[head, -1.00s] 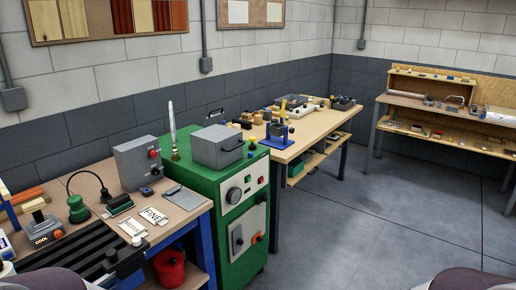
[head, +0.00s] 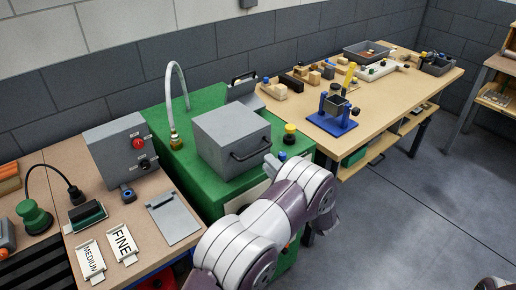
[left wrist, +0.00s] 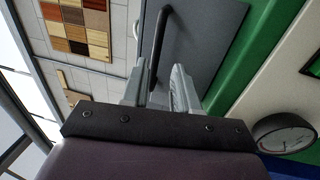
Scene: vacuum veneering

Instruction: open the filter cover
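The filter cover (head: 232,140) is a grey box-shaped lid with a dark bar handle (head: 252,147) on its front, closed on top of the green machine (head: 190,185). My left gripper (head: 272,164) is at the handle's right end, partly hidden by my own arm. In the left wrist view, the left gripper (left wrist: 158,88) has its two fingers apart. The dark handle (left wrist: 160,40) runs between them in the picture, in front of the grey cover (left wrist: 205,40). I cannot tell whether the fingers touch the handle. My right gripper is out of view.
A grey control box (head: 128,150) is on the left bench. A wooden bench (head: 400,93) with a blue fixture (head: 332,122) is at right.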

